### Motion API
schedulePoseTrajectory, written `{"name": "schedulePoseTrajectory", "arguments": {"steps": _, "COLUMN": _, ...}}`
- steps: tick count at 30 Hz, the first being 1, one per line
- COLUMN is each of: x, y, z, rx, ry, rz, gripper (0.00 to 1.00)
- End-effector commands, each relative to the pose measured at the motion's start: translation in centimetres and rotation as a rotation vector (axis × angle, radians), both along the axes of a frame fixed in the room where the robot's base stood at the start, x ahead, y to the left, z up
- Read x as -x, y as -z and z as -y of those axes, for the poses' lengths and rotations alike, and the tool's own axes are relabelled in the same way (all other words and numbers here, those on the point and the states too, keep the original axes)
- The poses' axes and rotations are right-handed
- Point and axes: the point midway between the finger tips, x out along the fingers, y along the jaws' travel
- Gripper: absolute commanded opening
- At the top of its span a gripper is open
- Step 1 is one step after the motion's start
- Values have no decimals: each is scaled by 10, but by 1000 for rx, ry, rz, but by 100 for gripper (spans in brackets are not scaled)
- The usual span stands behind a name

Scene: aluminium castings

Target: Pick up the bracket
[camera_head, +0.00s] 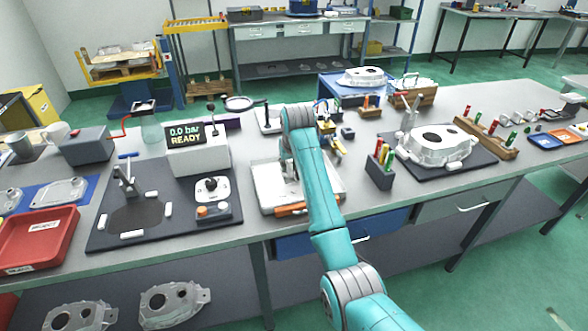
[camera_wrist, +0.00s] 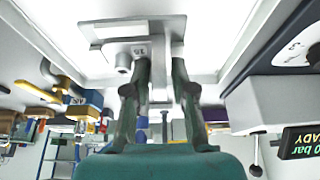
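My gripper (camera_wrist: 161,65) points at a pale tray (camera_head: 312,185) on the bench, with its two dark fingers apart. In the head view, my teal arm covers much of the tray and hides most of the gripper.
A cup of coloured pens (camera_head: 380,172) and a large casting (camera_head: 436,146) on a mat are to the right. A red bin (camera_head: 38,238) is far left.

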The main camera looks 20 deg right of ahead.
Motion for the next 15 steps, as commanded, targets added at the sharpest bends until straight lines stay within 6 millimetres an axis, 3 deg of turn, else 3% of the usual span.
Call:
{"name": "schedulePoseTrajectory", "arguments": {"steps": 4, "x": 0, "y": 0, "z": 0, "rx": 0, "ry": 0, "rz": 0, "gripper": 25}}
{"name": "schedulePoseTrajectory", "arguments": {"steps": 7, "x": 0, "y": 0, "z": 0, "rx": 0, "ry": 0, "rz": 0, "gripper": 2}}
{"name": "schedulePoseTrajectory", "arguments": {"steps": 8, "x": 0, "y": 0, "z": 0, "rx": 0, "ry": 0, "rz": 0, "gripper": 0}}
{"name": "schedulePoseTrajectory", "arguments": {"steps": 15, "x": 0, "y": -1, "z": 0, "rx": 0, "ry": 0, "rz": 1, "gripper": 0}}
